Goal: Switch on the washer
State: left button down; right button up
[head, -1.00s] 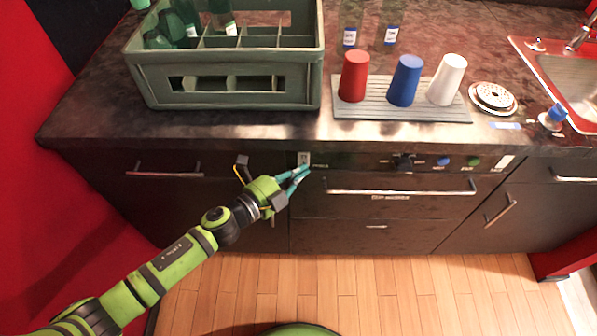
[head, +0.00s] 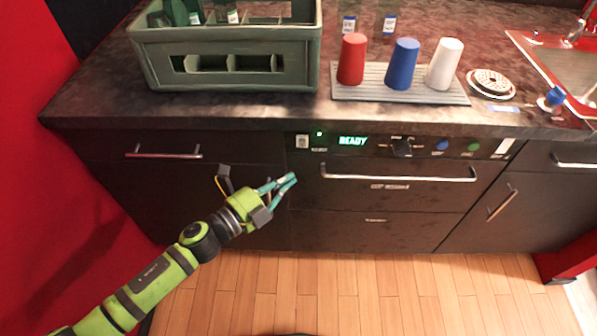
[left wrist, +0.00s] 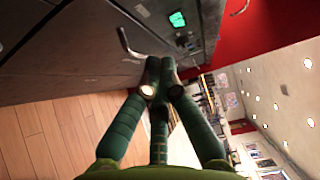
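The washer (head: 360,220) is a dark built-in front under the counter, with a control strip along its top. A small white switch (head: 302,142) sits at the strip's left end. Beside it a small green light (head: 319,134) is lit, and the display (head: 352,141) reads "READY" in green. The display also glows in the left wrist view (left wrist: 177,19). My left gripper (head: 293,179) is below the switch, apart from the panel; its fingertips meet and hold nothing. It also shows in the left wrist view (left wrist: 161,66). My right gripper is not in view.
A black knob (head: 402,147), a blue button (head: 442,145) and a green button (head: 474,147) are farther right on the strip. The washer's handle bar (head: 400,178) juts out below. A crate (head: 230,60) and upturned cups stand on the counter above. Wooden floor is clear below.

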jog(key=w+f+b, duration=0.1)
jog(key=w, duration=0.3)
pick_arm(q)
jog(key=s+a+f+n+y+p, duration=0.1)
jog(key=a+f+n+y+p, duration=0.1)
jog(key=a+f+n+y, duration=0.8)
jog(key=s+a+f+n+g+p, duration=0.1)
jog(key=s+a+f+n+g, duration=0.3)
jog(key=f, duration=0.6)
jog(key=s+a+f+n+t+p, duration=0.15)
jog(key=s+a+f, duration=0.35)
jog(key=f, duration=0.5)
jog(key=s+f+n+g+y, duration=0.1)
jog(key=s+f+n+g, duration=0.2)
jog(key=s, duration=0.7)
jog(key=s+f+n+g, duration=0.3)
jog(key=s+f, duration=0.2)
jog(key=s, duration=0.5)
jog(key=s+d+f+n+g+y+p, duration=0.1)
jog(key=s+f+n+g, duration=0.2)
jog(key=s, duration=0.7)
jog(key=shift+f+y, duration=0.3)
jog(key=shift+f, duration=0.5)
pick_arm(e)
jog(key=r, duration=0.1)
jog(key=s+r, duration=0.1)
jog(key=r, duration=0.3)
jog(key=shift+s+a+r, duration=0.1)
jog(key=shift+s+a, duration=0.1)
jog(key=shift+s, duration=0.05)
